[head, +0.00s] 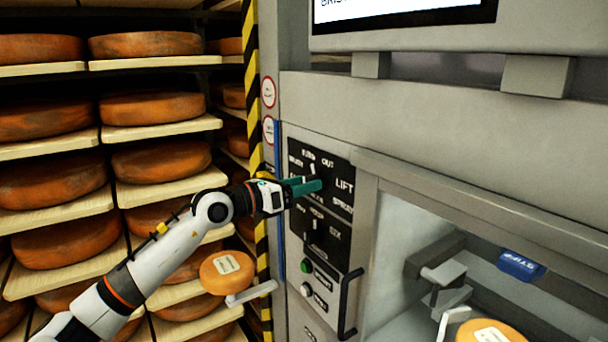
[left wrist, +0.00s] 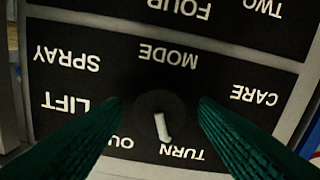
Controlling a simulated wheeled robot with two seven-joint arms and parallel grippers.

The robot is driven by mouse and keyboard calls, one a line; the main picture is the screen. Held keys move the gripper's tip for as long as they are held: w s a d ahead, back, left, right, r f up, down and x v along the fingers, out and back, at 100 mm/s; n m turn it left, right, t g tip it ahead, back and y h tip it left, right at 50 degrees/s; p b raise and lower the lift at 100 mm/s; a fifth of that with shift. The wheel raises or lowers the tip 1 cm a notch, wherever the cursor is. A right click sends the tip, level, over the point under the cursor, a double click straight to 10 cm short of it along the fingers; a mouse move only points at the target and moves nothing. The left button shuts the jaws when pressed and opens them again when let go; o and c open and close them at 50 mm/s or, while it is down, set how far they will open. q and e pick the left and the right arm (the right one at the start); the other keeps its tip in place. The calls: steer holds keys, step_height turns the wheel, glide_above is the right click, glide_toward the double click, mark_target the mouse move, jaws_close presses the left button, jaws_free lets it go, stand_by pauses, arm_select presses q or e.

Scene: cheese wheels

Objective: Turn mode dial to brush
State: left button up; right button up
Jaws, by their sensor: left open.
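The mode dial (left wrist: 150,104) is a dark round knob with a white pointer bar, on a black panel (head: 338,172). In the left wrist view, where the lettering is upside down, the pointer aims between OUT and TURN, nearer TURN. CARE, LIFT, SPRAY and MODE also show there. The BRUSH label (head: 296,161) is small in the head view and hidden in the wrist view. My left gripper (head: 310,186) is open, with its green fingers on either side of the dial; contact cannot be told. My right gripper is not in view.
A second dial (head: 316,224) is below, with a green button (head: 306,265), a white button (head: 307,290) and a dark handle (head: 350,302). Racks of cheese wheels (head: 146,107) stand left. An open machine bay with a cheese (head: 490,331) is at right.

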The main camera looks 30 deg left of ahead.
arm_select(q)
steer(key=shift+w+d, duration=0.2)
steer(key=shift+w, duration=0.15)
steer(key=shift+c, duration=0.3)
steer(key=c, duration=0.9)
